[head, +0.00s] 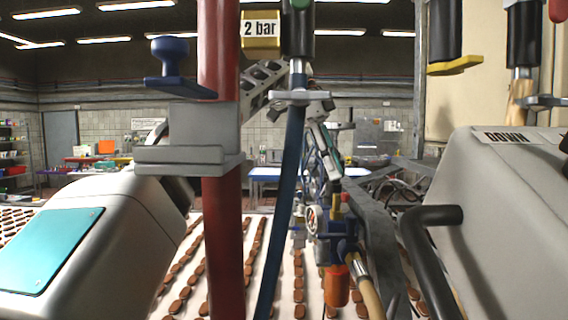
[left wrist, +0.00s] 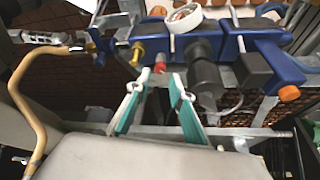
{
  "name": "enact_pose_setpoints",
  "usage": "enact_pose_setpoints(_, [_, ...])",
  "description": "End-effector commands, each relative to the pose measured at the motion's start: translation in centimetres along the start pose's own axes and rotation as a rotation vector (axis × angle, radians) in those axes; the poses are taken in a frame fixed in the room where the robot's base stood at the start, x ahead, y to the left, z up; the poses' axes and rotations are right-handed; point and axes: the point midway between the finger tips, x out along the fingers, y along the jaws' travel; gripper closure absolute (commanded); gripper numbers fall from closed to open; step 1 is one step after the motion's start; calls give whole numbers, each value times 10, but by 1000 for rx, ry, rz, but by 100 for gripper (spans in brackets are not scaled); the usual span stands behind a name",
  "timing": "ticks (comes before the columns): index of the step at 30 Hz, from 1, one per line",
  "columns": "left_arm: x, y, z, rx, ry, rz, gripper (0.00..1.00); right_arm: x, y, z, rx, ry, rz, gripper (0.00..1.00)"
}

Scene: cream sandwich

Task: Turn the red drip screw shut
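The red drip screw (left wrist: 160,68) is a small red knob on the blue valve assembly (left wrist: 265,62), beside a yellow knob (left wrist: 137,52) in the left wrist view. In the head view a small red tip (head: 336,186) shows above the assembly, below my left gripper (head: 330,165). In the left wrist view my left gripper (left wrist: 157,88) has its two teal-backed fingers spread apart, with nothing between their tips. The red screw lies just beyond the gap, and I cannot tell whether a finger touches it. My right gripper is not in view.
A red post (head: 222,240) and a dark blue hose (head: 284,190) stand in front of the left arm. A black handle (head: 420,250) is at right.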

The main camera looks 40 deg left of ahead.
Motion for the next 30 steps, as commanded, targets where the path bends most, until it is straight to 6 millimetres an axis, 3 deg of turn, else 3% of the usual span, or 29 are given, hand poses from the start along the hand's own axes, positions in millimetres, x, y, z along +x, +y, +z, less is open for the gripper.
enact_pose_setpoints(1, [-6,0,-1,-2,1,-7,78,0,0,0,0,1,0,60])
enact_pose_setpoints(12, [-34,0,70,-3,2,-3,78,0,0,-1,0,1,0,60])
enact_pose_setpoints(18, [-45,0,99,-2,1,-2,78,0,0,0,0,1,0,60])
enact_pose_setpoints(30, [-50,0,111,1,2,-2,78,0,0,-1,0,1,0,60])
